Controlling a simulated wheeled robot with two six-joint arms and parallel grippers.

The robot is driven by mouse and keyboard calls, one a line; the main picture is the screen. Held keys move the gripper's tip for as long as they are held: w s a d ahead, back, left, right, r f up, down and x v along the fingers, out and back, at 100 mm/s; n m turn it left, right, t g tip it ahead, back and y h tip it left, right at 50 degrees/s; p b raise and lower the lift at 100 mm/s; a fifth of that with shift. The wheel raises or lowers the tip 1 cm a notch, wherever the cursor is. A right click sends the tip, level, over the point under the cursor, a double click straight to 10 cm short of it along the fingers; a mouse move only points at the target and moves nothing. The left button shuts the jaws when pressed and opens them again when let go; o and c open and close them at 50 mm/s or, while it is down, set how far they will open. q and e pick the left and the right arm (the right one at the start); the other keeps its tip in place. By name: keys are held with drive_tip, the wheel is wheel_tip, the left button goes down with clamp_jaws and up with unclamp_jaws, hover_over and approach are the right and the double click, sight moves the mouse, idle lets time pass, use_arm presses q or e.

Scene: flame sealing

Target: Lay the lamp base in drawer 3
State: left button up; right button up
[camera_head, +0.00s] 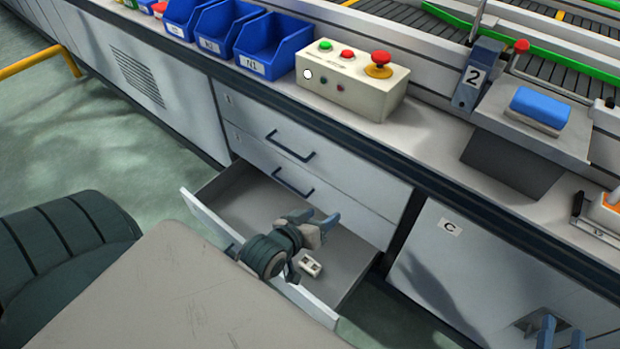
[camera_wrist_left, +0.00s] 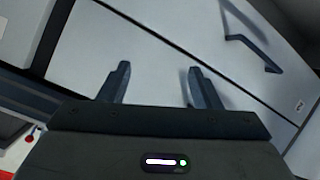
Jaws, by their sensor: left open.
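The open drawer (camera_head: 218,197), the third and lowest in its stack, is pulled out from the bench. A small pale block with dark openings (camera_head: 310,265), which looks like the lamp base, lies on the drawer floor near the front wall. My left gripper (camera_head: 328,223) is over the drawer, above and beyond the block, open and empty. In the left wrist view its two fingers (camera_wrist_left: 155,88) stand apart with nothing between them, facing drawer fronts. My right gripper (camera_head: 561,338) shows only its fingertips at the lower right, apart and empty.
Two closed drawers with dark handles (camera_head: 290,147) are above the open one. The bench top carries blue bins (camera_head: 270,46), a button box (camera_head: 352,80) and a blue block on a stand (camera_head: 540,106). A closed cabinet door marked C (camera_head: 450,227) is at the right.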

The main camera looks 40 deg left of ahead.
use_arm(q)
drive_tip(key=s+r+m+t, duration=0.2)
drive_tip(key=r, duration=0.4)
drive_tip(key=s+r+m+t, duration=0.2)
drive_tip(key=r+t, duration=0.1)
drive_tip(key=r, duration=0.4)
drive_tip(key=shift+s+d+r+m, duration=0.15)
drive_tip(key=shift+s+d+m, duration=0.15)
